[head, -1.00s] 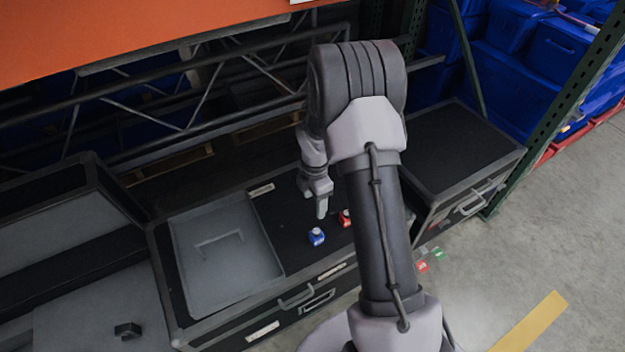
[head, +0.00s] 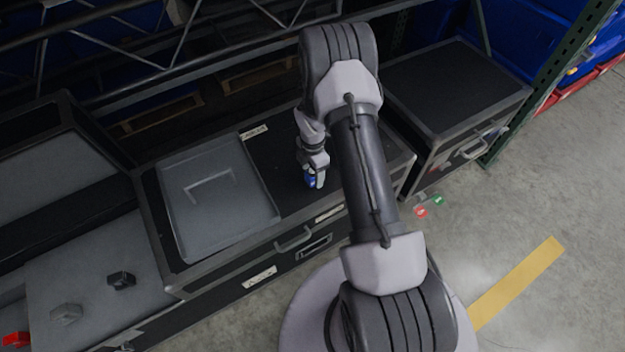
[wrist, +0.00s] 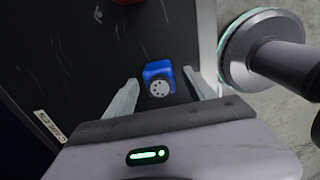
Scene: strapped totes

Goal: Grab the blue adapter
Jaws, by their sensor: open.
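The blue adapter (head: 309,180) stands on the black top of the middle case (head: 285,150). It is a small blue block, and in the wrist view (wrist: 159,78) its round grey face with dark holes points at the camera. My gripper (head: 316,183) is down at the adapter and partly hides it in the head view. In the wrist view my gripper (wrist: 160,92) is open, with one finger to each side of the adapter. A gap shows between each finger and the adapter, so it is not gripped.
A red object (wrist: 128,1) is cut off at the top of the wrist view. A grey recessed tray (head: 215,200) lies left of the adapter. Another black case (head: 455,85) stands at right. Small red and green items (head: 422,212) lie on the floor.

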